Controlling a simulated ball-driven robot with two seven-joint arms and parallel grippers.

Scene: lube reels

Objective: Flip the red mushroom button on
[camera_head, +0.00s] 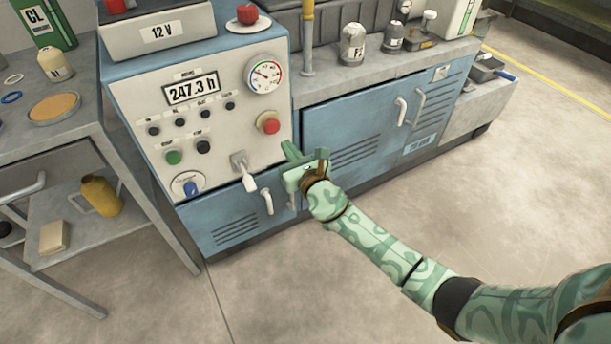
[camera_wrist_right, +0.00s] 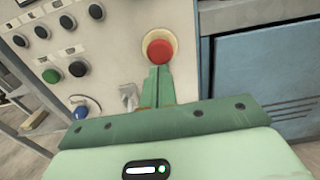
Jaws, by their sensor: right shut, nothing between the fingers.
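The red mushroom button (camera_head: 271,127) sits on a pale round base at the right side of the control panel (camera_head: 222,136). It also shows in the right wrist view (camera_wrist_right: 160,53), near the top middle. My right gripper (camera_head: 288,148) is just below and to the right of the button in the head view. In the wrist view its fingers (camera_wrist_right: 157,72) are shut together, empty, and their tips point at the button's lower edge. I cannot tell whether they touch it. My left gripper is not in view.
Below the button is a grey lever (camera_head: 243,170). A green button (camera_head: 173,157), several black knobs and a blue selector (camera_head: 191,187) are on the panel's left. Another red knob (camera_head: 247,13) stands on top. A grey cart (camera_head: 110,160) is at left. The floor at right is clear.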

